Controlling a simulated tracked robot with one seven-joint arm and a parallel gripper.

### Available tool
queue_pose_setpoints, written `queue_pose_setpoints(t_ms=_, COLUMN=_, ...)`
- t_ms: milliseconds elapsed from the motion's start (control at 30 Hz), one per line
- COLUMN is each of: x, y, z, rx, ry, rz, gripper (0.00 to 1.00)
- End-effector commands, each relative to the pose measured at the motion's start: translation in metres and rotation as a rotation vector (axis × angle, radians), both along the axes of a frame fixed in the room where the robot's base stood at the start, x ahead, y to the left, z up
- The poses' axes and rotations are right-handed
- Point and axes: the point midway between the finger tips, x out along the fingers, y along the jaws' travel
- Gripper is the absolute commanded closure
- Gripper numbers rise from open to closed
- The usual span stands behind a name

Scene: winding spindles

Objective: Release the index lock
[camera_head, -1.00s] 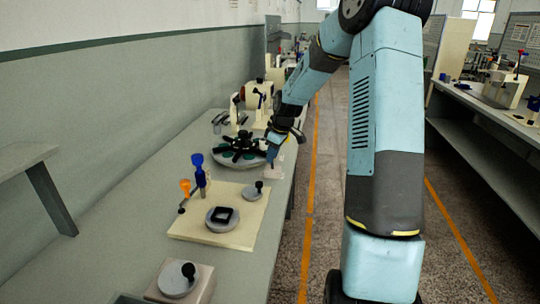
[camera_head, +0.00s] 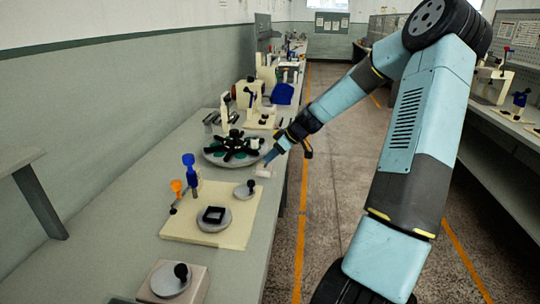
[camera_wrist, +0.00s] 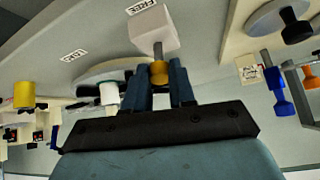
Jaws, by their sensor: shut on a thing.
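The index lock appears as a yellow-orange knob (camera_wrist: 158,69) on a short metal pin that comes out of a white block (camera_wrist: 153,30). A label reading FREE lies beside the block in the wrist view. My gripper (camera_wrist: 158,84) is shut on the knob, with one blue finger on each side. In the head view my gripper (camera_head: 270,160) is low at the bench edge, by the small white block (camera_head: 263,172). The knob is too small to make out there. The grey round table (camera_head: 212,157) with a black star-shaped wheel (camera_head: 236,144) stands just left of the block.
A box with a disc and black knob (camera_head: 180,272) is nearer still. Several fixtures stand behind the round table. The aisle is clear.

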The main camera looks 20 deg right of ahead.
Motion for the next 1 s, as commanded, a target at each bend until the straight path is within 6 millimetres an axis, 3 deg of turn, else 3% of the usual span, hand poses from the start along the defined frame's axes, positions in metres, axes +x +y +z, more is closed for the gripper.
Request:
queue_pose_setpoints(t_ms=833, x=-0.0026, y=-0.0058, z=-0.0038, rx=0.059, ry=-0.033, rz=-0.002, gripper=1.00)
queue_pose_setpoints(t_ms=867, x=-0.0027, y=-0.0059, z=-0.0039, rx=0.059, ry=-0.033, rz=-0.002, gripper=0.74)
queue_pose_setpoints(t_ms=1000, x=-0.0027, y=-0.0053, z=-0.0034, rx=0.060, ry=-0.033, rz=-0.002, gripper=0.60)
